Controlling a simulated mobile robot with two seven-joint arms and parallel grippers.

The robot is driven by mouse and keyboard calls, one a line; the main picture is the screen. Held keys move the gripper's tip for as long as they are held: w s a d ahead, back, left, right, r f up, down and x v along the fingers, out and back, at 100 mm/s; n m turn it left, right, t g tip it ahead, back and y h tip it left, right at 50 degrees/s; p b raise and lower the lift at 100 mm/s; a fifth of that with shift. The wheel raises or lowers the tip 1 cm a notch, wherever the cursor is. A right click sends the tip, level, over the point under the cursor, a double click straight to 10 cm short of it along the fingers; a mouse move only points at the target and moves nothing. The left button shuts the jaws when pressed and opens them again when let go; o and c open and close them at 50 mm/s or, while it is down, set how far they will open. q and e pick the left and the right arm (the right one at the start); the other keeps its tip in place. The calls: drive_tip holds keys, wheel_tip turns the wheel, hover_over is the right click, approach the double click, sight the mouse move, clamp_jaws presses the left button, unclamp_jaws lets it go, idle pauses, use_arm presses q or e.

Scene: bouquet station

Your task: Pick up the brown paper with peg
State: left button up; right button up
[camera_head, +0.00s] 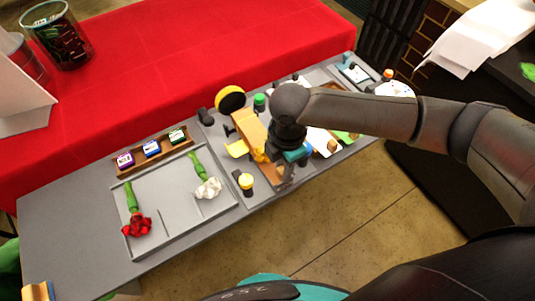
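My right arm comes in from the right, and its gripper (286,176) points down over the middle of the grey table. A tan-brown piece (249,126), which looks like the brown paper, lies just left of the gripper and is partly hidden behind it. I cannot make out the peg. The fingertips are small and dark against the clutter, so I cannot tell whether they are open or whether they touch the paper. My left gripper is not in view.
A grey tray (168,212) at left holds a red flower (136,226) and a white flower (208,188). A brown rack (128,170) with small boxes stands behind it. A yellow-topped item (246,182) stands near the front edge. The red-covered table (190,50) lies beyond.

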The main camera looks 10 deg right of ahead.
clamp_jaws()
idle(1.0)
